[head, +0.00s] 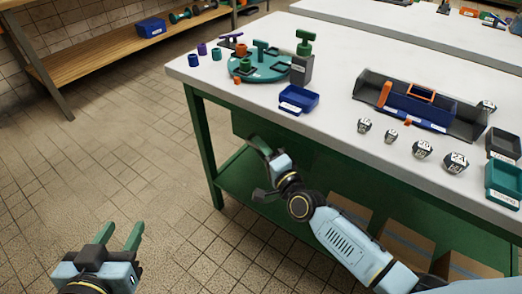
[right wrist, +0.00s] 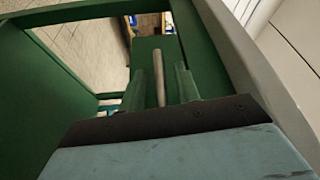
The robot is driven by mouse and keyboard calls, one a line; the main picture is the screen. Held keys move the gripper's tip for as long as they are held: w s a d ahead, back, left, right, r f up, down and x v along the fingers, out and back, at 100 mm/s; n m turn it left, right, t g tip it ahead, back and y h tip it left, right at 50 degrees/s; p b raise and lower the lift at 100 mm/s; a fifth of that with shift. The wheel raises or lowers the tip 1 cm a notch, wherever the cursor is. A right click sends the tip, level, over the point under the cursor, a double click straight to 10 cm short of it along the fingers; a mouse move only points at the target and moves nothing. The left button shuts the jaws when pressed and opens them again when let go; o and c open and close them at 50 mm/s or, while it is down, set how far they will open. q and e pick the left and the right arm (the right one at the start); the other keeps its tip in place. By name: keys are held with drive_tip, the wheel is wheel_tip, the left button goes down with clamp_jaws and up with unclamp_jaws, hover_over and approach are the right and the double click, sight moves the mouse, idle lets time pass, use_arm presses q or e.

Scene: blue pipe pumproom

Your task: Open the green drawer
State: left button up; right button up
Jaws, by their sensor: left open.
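The green drawer (head: 243,123) is under the white tabletop, and its green front also shows in the right wrist view (right wrist: 205,62). A pale metal bar handle (right wrist: 158,80) stands out from it in that view. My right gripper (head: 259,171) is at the drawer front. In the right wrist view its two green fingers (right wrist: 163,88) are apart, with the handle between them and a gap showing on the right side. In the head view the arm and gripper hide the handle. My left gripper (head: 120,238) is open and empty over the tiled floor, away from the table.
The tabletop (head: 340,55) holds a teal round plate (head: 262,70), a blue tray (head: 299,98), a dark toolbox (head: 420,103) and several hex weights. A green lower shelf (head: 240,180) with boxes lies below. The floor (head: 130,150) left of the table is clear.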

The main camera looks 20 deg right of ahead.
drive_tip(key=shift+w, duration=0.25)
drive_tip(key=shift+c, duration=0.3)
clamp_jaws()
drive_tip(key=shift+a, duration=0.1)
